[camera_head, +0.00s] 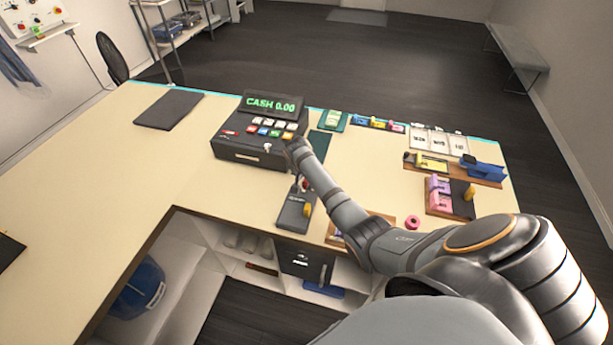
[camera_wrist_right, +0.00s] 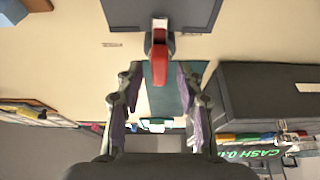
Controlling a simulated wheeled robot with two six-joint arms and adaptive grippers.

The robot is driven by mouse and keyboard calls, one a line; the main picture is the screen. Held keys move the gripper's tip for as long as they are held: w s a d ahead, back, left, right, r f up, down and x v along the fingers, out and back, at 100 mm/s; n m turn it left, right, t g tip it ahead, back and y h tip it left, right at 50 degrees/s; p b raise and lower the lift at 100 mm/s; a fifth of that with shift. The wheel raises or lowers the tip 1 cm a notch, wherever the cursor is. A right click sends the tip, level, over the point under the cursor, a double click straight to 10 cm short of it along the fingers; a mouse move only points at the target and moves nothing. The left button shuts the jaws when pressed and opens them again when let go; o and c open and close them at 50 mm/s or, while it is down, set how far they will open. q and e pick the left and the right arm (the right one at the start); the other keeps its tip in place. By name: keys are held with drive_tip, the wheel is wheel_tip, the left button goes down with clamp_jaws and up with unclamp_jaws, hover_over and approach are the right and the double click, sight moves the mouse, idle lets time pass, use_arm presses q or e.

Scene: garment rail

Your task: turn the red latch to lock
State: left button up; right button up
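The red latch (camera_wrist_right: 159,62) shows in the right wrist view as a narrow red lever on a grey pivot, at the edge of a dark flat device (camera_wrist_right: 190,12). I see no finger contact; the depth gap cannot be told. My left gripper is not in view.
The cash register (camera_head: 258,145) stands close to my right wrist. A dark green mat (camera_head: 319,143) lies beside it. Trays with pink and yellow parts (camera_head: 452,197) and a blue tool (camera_head: 484,168) lie to the right.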

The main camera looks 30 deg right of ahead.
drive_tip(key=v, duration=1.2)
idle(0.3)
